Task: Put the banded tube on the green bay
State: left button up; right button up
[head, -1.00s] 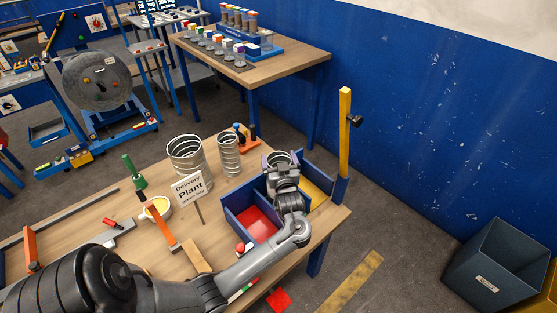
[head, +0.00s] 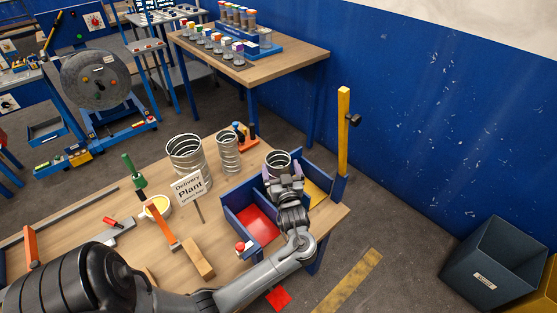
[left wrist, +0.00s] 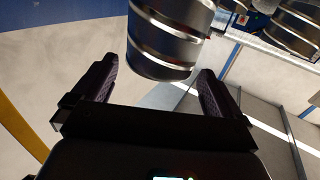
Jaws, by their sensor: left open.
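A grey banded tube (head: 278,160) stands upright in the back part of the blue divided tray (head: 238,229). The tray's red bay (head: 258,222) and part of a yellow bay (head: 316,195) show; no green floor shows, and the floor under the tube is hidden. My left gripper (head: 284,182) is open just on the near side of the tube. In the left wrist view the tube (left wrist: 165,45) lies ahead of the two spread fingers, with gaps between it and them. My right gripper is not in view.
A wide spiral tube (head: 186,157) and a narrow one (head: 228,152) stand left of the tray. A delivery sign (head: 189,187), a wooden block (head: 198,262) and a yellow post (head: 344,140) stand close by. A dark bin (head: 492,268) is at the right.

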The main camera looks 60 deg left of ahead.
pick_arm(q)
jog(key=s+d+f+m+t+h, duration=0.15)
jog(key=d+f+m+h, duration=0.35)
jog(key=d, duration=0.5)
jog(key=s+d+f+m+t+h, duration=0.1)
jog(key=d+f+m+t+h, duration=0.2)
jog(key=d+h, duration=0.6)
jog(key=s+d+m+g+h, duration=0.1)
jog(key=s+d+m+g, duration=0.2)
jog(key=s, duration=0.5)
jog(key=s+d+f+m+g+h, duration=0.1)
jog(key=s+d+m+g, duration=0.3)
jog(key=s+d, duration=0.4)
jog(key=shift+s+d+f+m+h, duration=0.3)
jog(key=shift+s+m+h, duration=0.25)
jog(key=shift+s, duration=0.25)
jog(key=shift+r+p, duration=0.15)
jog(key=shift+p, duration=0.15)
notch_tip(320, 180, up, 33)
jog(key=p, duration=3.2)
jog(key=shift+p, duration=0.35)
